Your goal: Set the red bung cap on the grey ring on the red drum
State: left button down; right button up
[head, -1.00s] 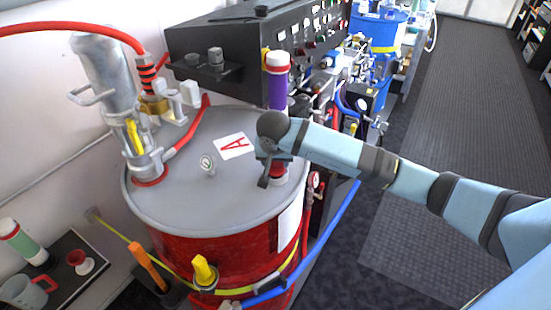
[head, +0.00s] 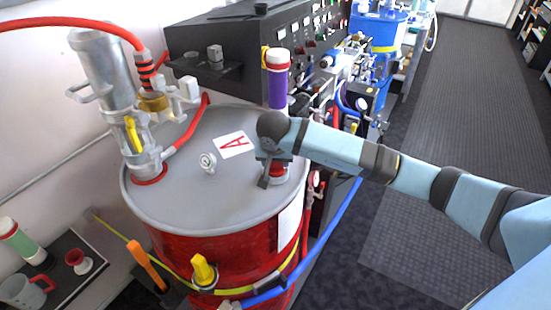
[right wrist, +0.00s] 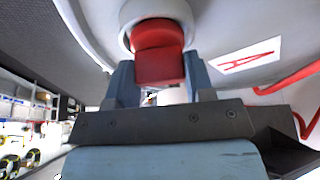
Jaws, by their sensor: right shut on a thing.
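The red drum (head: 207,240) stands in the middle of the head view, with a grey lid (head: 215,204) on top. My right gripper (head: 270,172) is low over the right edge of the lid. It is shut on the red bung cap (head: 278,169), which is partly hidden behind the fingers. In the right wrist view the cap (right wrist: 159,60) sits between the fingertips, against a pale round ring (right wrist: 128,12). The cap overlaps this ring, but I cannot tell whether it is fully seated. My left gripper is not in view.
A purple cylinder with a red and white top (head: 277,80) stands just behind my right gripper. A metal pump (head: 105,80) with a red hose rises at the lid's left. A white-faced fitting (head: 208,162) and a card marked A (head: 235,145) are on the lid.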

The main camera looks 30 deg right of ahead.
jog(key=shift+f, duration=0.2)
jog(key=o, duration=0.6)
jog(key=shift+p+v, duration=0.55)
jog(key=shift+v, duration=0.45)
jog(key=p+v, duration=0.4)
jog(key=v, duration=0.5)
jog(key=shift+r+p, duration=0.1)
jog(key=shift+p, duration=0.25)
